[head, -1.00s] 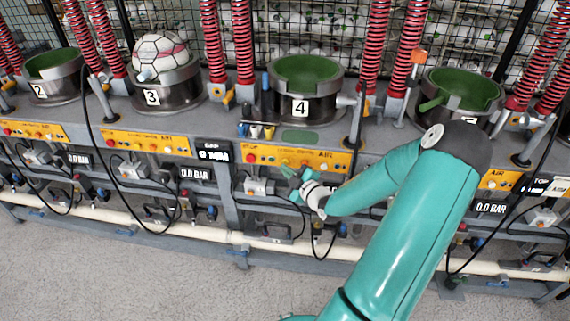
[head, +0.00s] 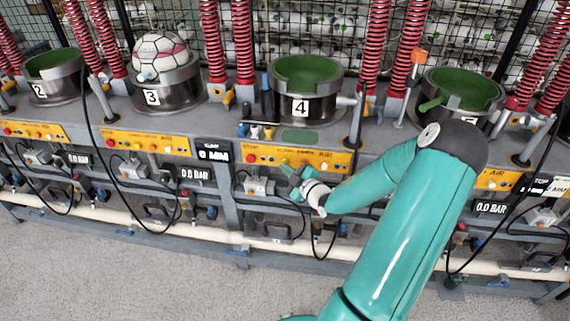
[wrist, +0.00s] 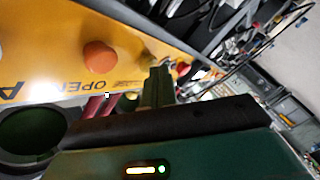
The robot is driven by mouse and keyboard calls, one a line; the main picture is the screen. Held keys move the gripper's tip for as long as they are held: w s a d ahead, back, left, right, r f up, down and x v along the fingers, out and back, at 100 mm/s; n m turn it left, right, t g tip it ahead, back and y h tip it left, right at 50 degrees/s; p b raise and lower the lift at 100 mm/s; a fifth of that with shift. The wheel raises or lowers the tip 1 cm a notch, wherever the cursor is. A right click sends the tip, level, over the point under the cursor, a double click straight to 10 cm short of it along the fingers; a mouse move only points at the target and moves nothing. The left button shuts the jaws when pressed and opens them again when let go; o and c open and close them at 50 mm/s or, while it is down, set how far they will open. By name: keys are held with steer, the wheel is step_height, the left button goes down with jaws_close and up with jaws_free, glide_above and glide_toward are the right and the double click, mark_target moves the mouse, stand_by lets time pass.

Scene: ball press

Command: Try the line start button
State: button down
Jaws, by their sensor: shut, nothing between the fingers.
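A yellow control panel (head: 262,154) with a red button (head: 250,157) and several orange knobs runs below press number 4 (head: 307,108). I cannot read which control is the line start button. My gripper (head: 287,172) is shut and empty, close in front of this panel's lower edge. In the wrist view the shut green fingers (wrist: 158,86) point at the yellow panel (wrist: 40,60). A round orange button (wrist: 99,57) is to the left of the fingertips, near the printed word "OPEN". The fingers appear apart from this button; whether the tips touch the panel is unclear.
A panelled ball (head: 160,54) sits in press number 3 (head: 152,97); cup number 4 looks empty. Black hoses (head: 98,140) hang before the bench. A cream pipe (head: 190,230) runs low along the front. The grey floor (head: 120,285) is clear.

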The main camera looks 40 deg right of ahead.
stand_by(0.4)
steer(key=shift+s+a, duration=0.5)
steer(key=shift+a, duration=0.1)
steer(key=s+a, duration=0.1)
steer(key=a, duration=0.1)
steer(key=s+a, duration=0.2)
stand_by(0.5)
stand_by(0.7)
